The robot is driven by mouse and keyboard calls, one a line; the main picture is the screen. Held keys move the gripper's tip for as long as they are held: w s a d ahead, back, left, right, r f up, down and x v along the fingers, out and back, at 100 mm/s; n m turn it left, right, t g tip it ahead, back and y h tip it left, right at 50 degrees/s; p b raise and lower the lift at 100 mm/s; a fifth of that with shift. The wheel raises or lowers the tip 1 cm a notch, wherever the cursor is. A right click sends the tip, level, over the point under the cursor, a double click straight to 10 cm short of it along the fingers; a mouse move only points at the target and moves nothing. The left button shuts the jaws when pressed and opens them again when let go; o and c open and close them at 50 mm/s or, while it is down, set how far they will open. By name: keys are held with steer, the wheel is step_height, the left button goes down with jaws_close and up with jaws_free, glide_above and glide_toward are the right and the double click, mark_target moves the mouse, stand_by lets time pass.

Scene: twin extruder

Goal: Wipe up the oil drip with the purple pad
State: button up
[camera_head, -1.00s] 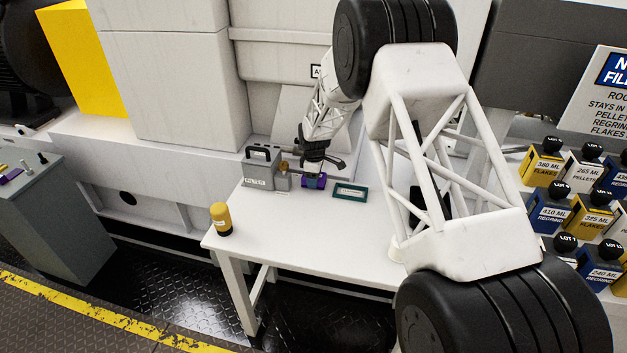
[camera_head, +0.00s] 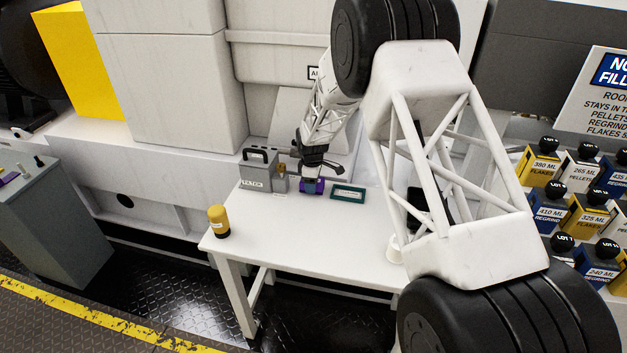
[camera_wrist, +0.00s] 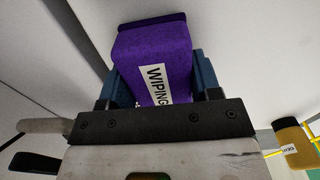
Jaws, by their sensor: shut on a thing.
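My gripper (camera_head: 312,180) is shut on the purple pad (camera_head: 311,188), low over the white work table beside the grey filter box. In the wrist view the purple pad (camera_wrist: 160,55) sits between my two blue fingers, with a white label reading "WIPING" on its face. A darker purple band runs along the pad's far end. I cannot tell whether the pad touches the table. I cannot make out the oil drip in either view; the pad or my gripper may hide it.
A grey filter box with a handle (camera_head: 255,173) stands just left of the pad. A green-rimmed tray or plate (camera_head: 348,194) lies just right. A yellow-topped jar (camera_head: 218,220) stands near the table's (camera_head: 290,235) left front corner. The table's front is clear. Labelled bottles (camera_head: 550,213) stand far right.

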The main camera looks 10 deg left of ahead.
steer(key=shift+w, duration=0.9)
steer(key=shift+w+f, duration=0.2)
steer(key=shift+w, duration=0.1)
steer(key=shift+w+r, duration=0.25)
steer(key=shift+w, duration=0.15)
steer(key=shift+w+f, duration=0.1)
steer(key=shift+w, duration=0.35)
step_height(320, 180, up, 8)
steer(key=shift+f, duration=0.5)
steer(key=shift+f, duration=0.7)
steer(key=shift+f, duration=1)
